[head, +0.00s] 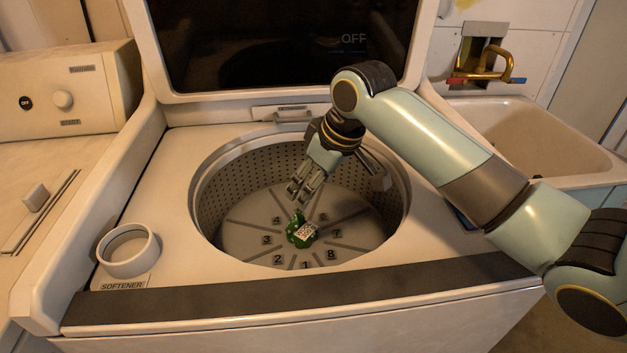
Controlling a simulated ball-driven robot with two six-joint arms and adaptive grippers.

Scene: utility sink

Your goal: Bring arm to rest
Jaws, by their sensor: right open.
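My right arm comes in from the right and reaches over an open top-loading washer. My right gripper (299,195) points down inside the drum, open. A small green object with a white patterned label (302,231) lies on the drum floor just below the fingertips. The fingers look apart from it, though the exact gap is hard to judge. The drum (237,192) has a perforated wall and a floor with numbered sectors. My left gripper is not in view.
The raised lid (280,45) stands behind the drum. A softener cup (128,250) sits at the washer's front left. Another machine (60,100) stands at left. A sink (540,135) with a brass faucet (490,68) is at right. The drum rim surrounds my right gripper.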

